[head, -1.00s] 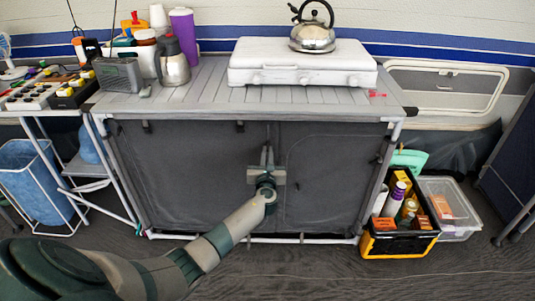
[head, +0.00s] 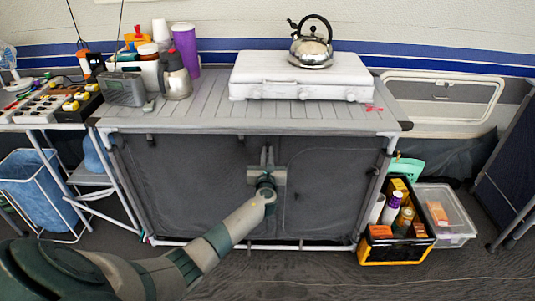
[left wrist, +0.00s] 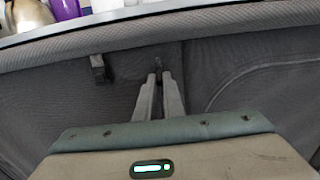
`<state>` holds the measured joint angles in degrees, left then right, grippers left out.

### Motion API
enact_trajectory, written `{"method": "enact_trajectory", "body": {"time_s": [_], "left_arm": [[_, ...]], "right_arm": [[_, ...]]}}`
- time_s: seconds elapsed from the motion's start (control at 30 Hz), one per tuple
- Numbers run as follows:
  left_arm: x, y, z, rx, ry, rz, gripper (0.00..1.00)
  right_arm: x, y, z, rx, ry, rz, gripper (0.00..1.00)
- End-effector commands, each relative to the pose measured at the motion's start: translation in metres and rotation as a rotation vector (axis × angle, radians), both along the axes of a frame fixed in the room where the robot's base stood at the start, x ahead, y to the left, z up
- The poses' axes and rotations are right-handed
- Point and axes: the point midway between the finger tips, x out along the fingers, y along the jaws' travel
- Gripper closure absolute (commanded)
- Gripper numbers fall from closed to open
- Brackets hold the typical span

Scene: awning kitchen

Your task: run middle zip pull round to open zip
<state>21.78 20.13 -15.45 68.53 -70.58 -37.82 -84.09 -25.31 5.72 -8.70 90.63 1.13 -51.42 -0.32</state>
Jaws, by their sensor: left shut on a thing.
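The grey fabric front of the kitchen unit (head: 330,200) hangs below the slatted worktop, with a curved seam on its right panel. My left gripper (head: 267,150) is at the upper middle of this front, between its two panels. In the left wrist view its two fingers (left wrist: 158,78) are close together, tips against the fabric just below the top edge. A small dark zip pull (left wrist: 158,64) shows at the fingertips, and the gripper is shut on it. The fingers partly hide the pull. The zip line itself is hard to make out. My right gripper is not in view.
A white stove (head: 300,77) with a kettle (head: 311,45) stands on the worktop. A steel jug (head: 175,78) and purple tumbler (head: 186,48) stand at its left. A black and yellow crate (head: 395,250) and clear box (head: 450,230) sit on the floor at right.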

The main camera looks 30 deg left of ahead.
Motion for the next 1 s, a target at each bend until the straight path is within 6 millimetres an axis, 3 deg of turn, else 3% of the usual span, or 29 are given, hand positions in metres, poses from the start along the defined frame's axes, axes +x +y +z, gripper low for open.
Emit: {"method": "enact_trajectory", "body": {"time_s": [0.43,0.5,0.53,1.0], "left_arm": [[0.0018,0.001,0.0075,0.002,-0.008,0.001,1.0],[0.0019,0.001,0.0076,0.002,-0.008,0.001,0.75],[0.0018,0.001,0.0073,0.002,-0.008,0.001,0.73],[-0.0047,-0.0034,0.0036,0.001,-0.003,-0.001,0.73]], "right_arm": [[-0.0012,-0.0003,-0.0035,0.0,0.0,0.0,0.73],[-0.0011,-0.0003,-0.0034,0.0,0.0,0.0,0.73],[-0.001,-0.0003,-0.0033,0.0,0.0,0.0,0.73],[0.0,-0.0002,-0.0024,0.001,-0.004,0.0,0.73]]}}
